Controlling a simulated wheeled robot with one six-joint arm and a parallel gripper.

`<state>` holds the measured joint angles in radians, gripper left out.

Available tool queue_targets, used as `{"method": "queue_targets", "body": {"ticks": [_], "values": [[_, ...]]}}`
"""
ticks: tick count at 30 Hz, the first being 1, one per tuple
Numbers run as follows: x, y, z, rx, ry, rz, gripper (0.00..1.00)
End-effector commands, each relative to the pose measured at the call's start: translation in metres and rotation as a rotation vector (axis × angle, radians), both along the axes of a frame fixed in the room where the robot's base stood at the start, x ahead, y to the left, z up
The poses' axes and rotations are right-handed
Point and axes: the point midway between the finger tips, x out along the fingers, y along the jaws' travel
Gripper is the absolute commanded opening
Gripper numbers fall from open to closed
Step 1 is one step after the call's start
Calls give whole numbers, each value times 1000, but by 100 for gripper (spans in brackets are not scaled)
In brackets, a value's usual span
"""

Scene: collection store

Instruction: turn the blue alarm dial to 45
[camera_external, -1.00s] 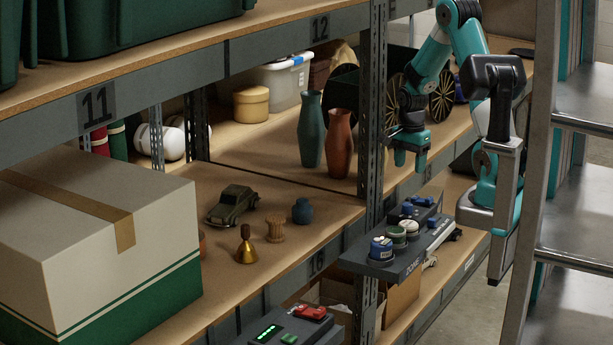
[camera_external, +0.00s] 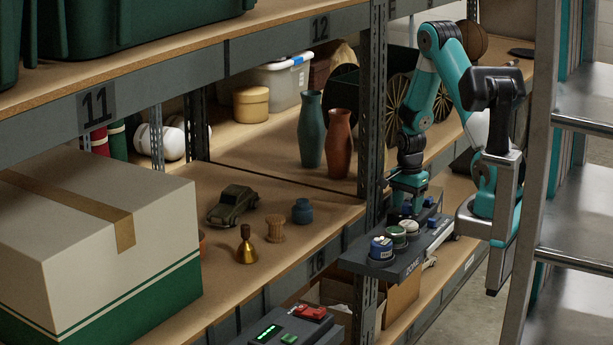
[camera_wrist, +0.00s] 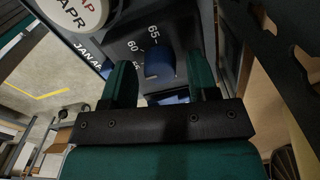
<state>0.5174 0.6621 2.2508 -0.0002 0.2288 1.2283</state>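A blue dial (camera_wrist: 160,65) sits between my finger tips in the wrist view, with the printed numbers 60 and 65 beside it. Its pointer is not clear, so I cannot read its setting. My gripper (camera_wrist: 162,78) is open, one green finger on each side of the dial with gaps showing; I cannot tell how deep the fingers reach. In the external view my gripper (camera_external: 406,206) points down over the back part of the dark console (camera_external: 358,262) and largely hides this dial.
A white lettered dial (camera_wrist: 80,10) is close by at upper left in the wrist view. A shelf post (camera_external: 376,130) stands just left of my arm, and a metal ladder (camera_external: 540,150) stands right.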

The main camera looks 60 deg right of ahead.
Motion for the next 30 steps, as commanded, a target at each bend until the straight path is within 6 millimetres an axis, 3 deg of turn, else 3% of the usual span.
{"method": "queue_targets", "body": {"ticks": [1,5,6,17,30], "values": [[0,0,0,0,0,0,42],[0,0,0,0,0,0,12],[0,0,0,0,0,0,9],[0,0,1,0,0,55,9],[0,0,3,0,0,393,9]]}}
